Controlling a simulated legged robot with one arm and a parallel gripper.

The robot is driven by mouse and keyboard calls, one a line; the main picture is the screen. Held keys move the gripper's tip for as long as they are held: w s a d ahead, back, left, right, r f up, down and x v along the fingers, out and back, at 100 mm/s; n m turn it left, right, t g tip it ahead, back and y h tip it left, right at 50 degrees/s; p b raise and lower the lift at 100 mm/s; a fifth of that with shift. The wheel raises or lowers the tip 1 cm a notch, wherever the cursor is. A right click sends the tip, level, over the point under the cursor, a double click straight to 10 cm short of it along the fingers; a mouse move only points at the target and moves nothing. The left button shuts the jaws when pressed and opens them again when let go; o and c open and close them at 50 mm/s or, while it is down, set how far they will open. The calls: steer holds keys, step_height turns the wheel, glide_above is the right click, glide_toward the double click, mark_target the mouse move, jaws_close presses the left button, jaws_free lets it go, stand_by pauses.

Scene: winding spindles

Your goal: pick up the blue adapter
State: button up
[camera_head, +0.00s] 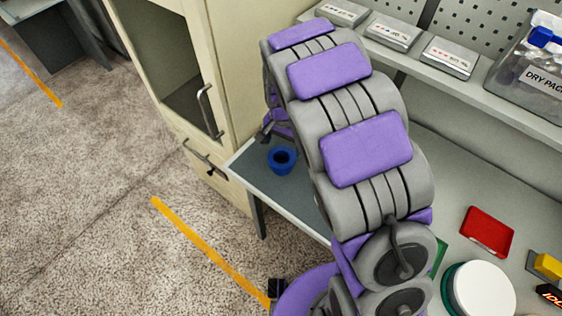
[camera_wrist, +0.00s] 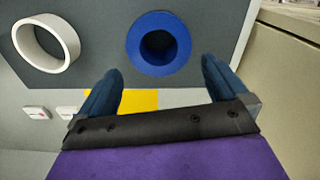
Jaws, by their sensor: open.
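The blue adapter (camera_head: 282,168) is a short, flanged ring with a round hole. It sits on the grey-topped bench near its left end in the head view. In the wrist view the adapter (camera_wrist: 137,38) lies at the top centre, beyond the fingertips. My gripper (camera_wrist: 160,66) is open, with its two dark fingers apart and nothing between them. The adapter lines up with the gap between the fingers, apart from them. In the head view my gripper (camera_head: 266,128) shows small and partly hidden by my arm, just above and left of the adapter.
A white ring (camera_wrist: 72,42) lies left of the adapter in the wrist view. The bench (camera_head: 262,183) has an edge close by, beside a cream cabinet (camera_head: 235,60). A red tray (camera_head: 487,231) and a white round object (camera_head: 485,288) lie right of my arm.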

mark_target(282, 155)
steer(key=f, duration=0.1)
steer(key=f+b, duration=0.1)
steer(key=f, duration=0.1)
steer(key=s+f, duration=0.1)
steer(key=shift+a+f+b, duration=0.25)
steer(key=shift+f+b, duration=0.05)
steer(key=shift+b, duration=0.1)
steer(key=shift+w+f, duration=0.15)
steer(key=shift+f, duration=0.15)
steer(key=shift+c, duration=0.4)
steer(key=c, duration=0.7)
steer(key=shift+r, duration=0.1)
